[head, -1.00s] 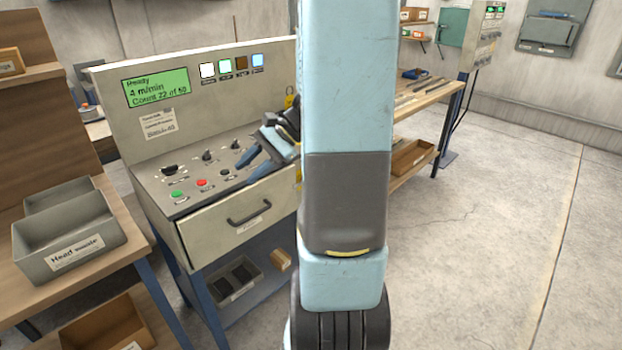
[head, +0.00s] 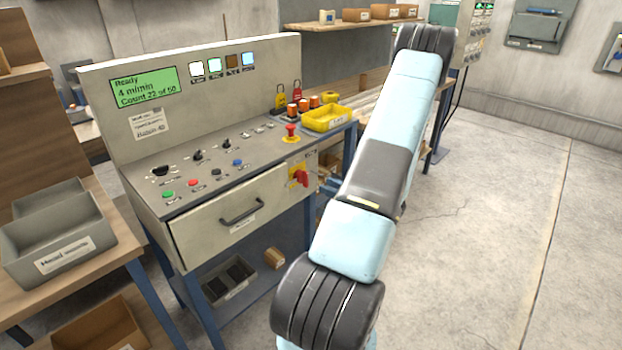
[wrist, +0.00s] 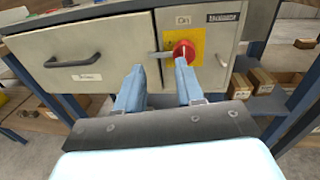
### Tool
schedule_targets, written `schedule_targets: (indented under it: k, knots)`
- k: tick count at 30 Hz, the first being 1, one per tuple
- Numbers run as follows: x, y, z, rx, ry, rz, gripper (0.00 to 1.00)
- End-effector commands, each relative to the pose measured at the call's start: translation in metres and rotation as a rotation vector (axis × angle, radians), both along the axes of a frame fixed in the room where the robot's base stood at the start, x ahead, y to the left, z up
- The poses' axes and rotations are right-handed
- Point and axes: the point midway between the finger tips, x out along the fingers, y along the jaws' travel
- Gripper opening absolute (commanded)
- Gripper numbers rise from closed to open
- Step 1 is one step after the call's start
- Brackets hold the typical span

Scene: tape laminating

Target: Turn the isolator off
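The isolator (head: 299,179) is a red rotary knob on a yellow plate, on the front panel of the grey-beige console, right of the drawer. In the wrist view the isolator (wrist: 185,50) is just beyond the tip of the right finger. My gripper (wrist: 160,66) is open and empty, its two blue fingers apart and pointing at the panel. The knob lies right of the middle of the gap. A small grey bar sticks out left of the knob. In the head view my gripper is mostly hidden by my arm, with a blue finger part showing right of the isolator.
The drawer (head: 230,212) with its dark handle is left of the isolator. A red emergency button (head: 291,132), padlocks and a yellow tray (head: 325,119) are on the console top. The display (head: 148,87) reads Ready. Open floor lies to the right.

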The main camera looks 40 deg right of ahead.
Motion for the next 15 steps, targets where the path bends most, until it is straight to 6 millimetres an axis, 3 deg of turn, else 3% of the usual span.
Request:
schedule_targets:
  k: [3,8,15]
  knots:
    - [-0.014,-0.017,-0.019,0.042,-0.004,-0.084,0.37]
    - [-0.019,-0.027,-0.029,0.063,-0.009,-0.131,0.37]
    - [0.006,-0.025,-0.029,0.064,-0.009,-0.132,0.37]
